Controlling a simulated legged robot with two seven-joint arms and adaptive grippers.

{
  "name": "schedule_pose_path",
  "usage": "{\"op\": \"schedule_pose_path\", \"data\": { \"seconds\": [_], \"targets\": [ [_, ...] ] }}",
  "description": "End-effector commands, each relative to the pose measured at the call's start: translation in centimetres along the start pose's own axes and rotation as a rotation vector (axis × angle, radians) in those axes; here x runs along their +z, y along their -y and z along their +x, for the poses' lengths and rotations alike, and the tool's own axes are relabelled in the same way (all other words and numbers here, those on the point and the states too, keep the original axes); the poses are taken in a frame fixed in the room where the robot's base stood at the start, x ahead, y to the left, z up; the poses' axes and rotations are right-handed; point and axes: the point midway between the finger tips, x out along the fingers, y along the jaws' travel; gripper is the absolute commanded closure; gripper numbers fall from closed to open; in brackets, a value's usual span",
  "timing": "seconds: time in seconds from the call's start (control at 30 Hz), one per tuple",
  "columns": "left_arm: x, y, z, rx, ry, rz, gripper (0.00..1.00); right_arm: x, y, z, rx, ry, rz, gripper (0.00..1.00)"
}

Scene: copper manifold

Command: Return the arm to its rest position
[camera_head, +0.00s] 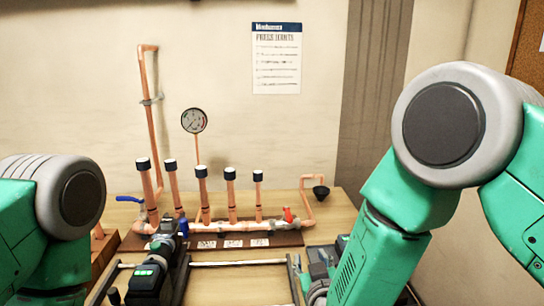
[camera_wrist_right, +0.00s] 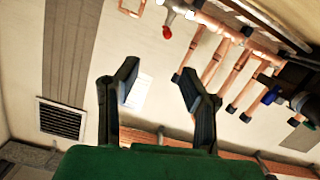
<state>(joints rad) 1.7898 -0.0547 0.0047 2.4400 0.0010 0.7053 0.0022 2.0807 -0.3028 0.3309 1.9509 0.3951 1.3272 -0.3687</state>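My right arm (camera_head: 440,130) comes in from the right, bent at a large grey joint, with its green forearm reaching down to the bench. Its gripper (camera_head: 318,262) shows small and partly hidden near the bench front. In the right wrist view the right gripper (camera_wrist_right: 160,82) has its two black fingers spread apart, with nothing between them; the wall sheet shows behind. My left arm (camera_head: 50,200) shows only as a grey joint and green links at the left edge; its gripper is out of view.
The copper manifold (camera_head: 230,226), with several capped risers and a gauge (camera_head: 194,121), stands on the wooden bench (camera_head: 338,220). A black-and-green tool (camera_head: 150,275) lies at the front by a metal rail (camera_head: 238,263). A poster (camera_head: 276,58) hangs on the wall.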

Motion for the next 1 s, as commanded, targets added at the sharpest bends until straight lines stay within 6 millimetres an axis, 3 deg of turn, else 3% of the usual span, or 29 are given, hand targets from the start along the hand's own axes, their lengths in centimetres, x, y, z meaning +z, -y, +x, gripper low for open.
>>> {"op": "schedule_pose_path", "data": {
  "seconds": [0.23,0.37,0.5,0.6,0.8,1.0],
  "targets": [
    [0.1,0.0,0.0,0.000,0.001,0.000,1.00,8.3,-2.7,-2.9,-0.043,0.230,0.020,0.64],
    [0.1,0.0,0.0,0.000,0.002,0.000,1.00,14.5,-4.8,-6.2,-0.069,0.417,0.043,0.64],
    [0.1,0.0,0.0,0.000,0.002,0.000,1.00,22.2,-7.5,-12.9,-0.088,0.692,0.091,0.64],
    [0.1,0.0,0.0,0.000,0.002,0.000,1.00,26.4,-9.1,-18.4,-0.093,0.877,0.128,0.64],
    [0.1,0.0,0.0,0.000,0.002,0.000,1.00,31.0,-11.2,-28.0,-0.084,1.170,0.194,0.64],
    [0.1,0.0,0.3,0.000,0.002,0.000,1.00,33.2,-12.4,-35.9,-0.067,1.397,0.248,0.64]
  ]
}}
